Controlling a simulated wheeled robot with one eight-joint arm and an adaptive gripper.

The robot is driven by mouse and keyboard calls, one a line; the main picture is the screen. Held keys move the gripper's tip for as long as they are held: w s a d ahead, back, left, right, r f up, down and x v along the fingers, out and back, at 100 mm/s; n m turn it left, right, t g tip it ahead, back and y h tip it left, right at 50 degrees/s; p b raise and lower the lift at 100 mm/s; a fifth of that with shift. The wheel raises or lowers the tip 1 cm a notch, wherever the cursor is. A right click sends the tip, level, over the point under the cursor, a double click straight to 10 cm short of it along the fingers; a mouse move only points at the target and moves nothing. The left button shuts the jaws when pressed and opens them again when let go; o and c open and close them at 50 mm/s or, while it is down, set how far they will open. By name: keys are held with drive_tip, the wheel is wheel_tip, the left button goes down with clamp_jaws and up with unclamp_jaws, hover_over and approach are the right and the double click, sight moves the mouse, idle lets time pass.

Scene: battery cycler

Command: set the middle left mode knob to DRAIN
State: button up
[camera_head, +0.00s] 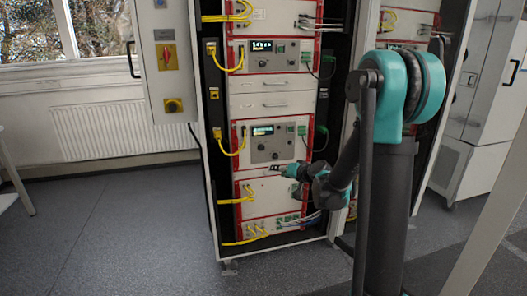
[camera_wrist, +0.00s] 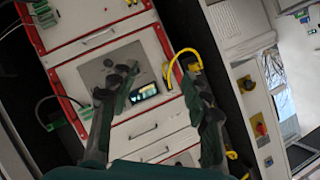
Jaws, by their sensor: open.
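The lower instrument panel (camera_head: 265,146) in the rack has a lit display (camera_head: 262,130) and a dark round knob (camera_head: 275,155) low on its face. Its knob labels are too small to read, so I cannot tell which knob is the middle left mode knob or its setting. My gripper (camera_head: 272,168) is in front of this panel's lower edge. In the wrist view, turned nearly upside down, my gripper (camera_wrist: 163,75) is open and empty, with the display (camera_wrist: 145,92) between its fingers. A small dark knob (camera_wrist: 108,62) shows beside the left finger, which hides part of the panel.
A similar instrument (camera_head: 273,56) sits higher, with drawers (camera_head: 272,86) between. A yellow cable (camera_head: 234,147) loops at the panel's left; a green connector (camera_head: 321,129) is at its right. A grey cabinet (camera_head: 166,90) with a red-yellow switch stands left. The floor (camera_head: 120,220) there is clear.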

drive_tip(key=w+a+f+m+t, duration=0.1)
drive_tip(key=w+a+m+t, duration=0.15)
drive_tip(key=w, duration=0.95)
drive_tip(key=m+t, duration=0.3)
drive_tip(key=m, duration=0.1)
approach(262, 148)
drive_tip(key=shift+h, duration=0.4)
drive_tip(key=x, duration=0.8)
drive_tip(key=shift+w+a, duration=0.1)
drive_tip(key=shift+a, duration=0.05)
clamp_jaws()
